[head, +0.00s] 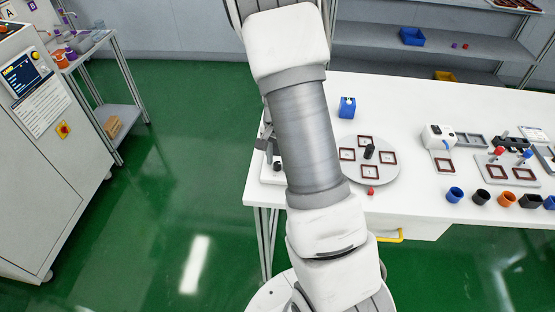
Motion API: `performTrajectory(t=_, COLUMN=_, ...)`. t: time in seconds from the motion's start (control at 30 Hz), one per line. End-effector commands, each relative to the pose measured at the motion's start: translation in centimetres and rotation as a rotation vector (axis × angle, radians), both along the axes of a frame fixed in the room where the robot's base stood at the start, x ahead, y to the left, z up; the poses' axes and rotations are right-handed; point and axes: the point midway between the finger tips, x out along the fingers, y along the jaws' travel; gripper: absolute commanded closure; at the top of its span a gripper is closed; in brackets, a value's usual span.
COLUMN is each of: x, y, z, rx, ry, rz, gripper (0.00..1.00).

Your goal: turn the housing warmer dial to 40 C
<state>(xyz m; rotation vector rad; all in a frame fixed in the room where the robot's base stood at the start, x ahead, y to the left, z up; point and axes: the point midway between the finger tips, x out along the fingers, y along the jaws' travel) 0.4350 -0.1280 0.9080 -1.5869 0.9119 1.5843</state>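A low white unit (272,176) sits at the near left corner of the white table, partly hidden behind my arm. A small dark knob (277,165) shows on it; I take this to be the housing warmer and its dial, but no scale or temperature marking is readable. Part of my gripper (266,139) shows as a grey shape at the left edge of my arm, just above the knob in the picture. Its fingertips are mostly hidden. I cannot tell whether it touches the knob or is open.
A round grey turntable (385,181) with several dark red frames stands right of my arm. A blue container (347,108) is behind it. Several coloured cups (506,200) line the table's right front. A control cabinet (45,150) stands far left, with open green floor between.

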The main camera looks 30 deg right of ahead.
Motion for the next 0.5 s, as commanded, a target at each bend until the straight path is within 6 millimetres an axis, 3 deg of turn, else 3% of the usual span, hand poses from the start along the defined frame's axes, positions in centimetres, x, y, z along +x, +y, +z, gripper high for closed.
performTrajectory(t=0.33, x=0.0, y=0.0, z=0.1, rx=0.0, ry=0.0, rz=0.001, gripper=0.41)
performTrajectory(t=0.5, x=0.1, y=0.0, z=1.8, rx=-0.001, ry=-0.003, rz=0.002, gripper=0.41)
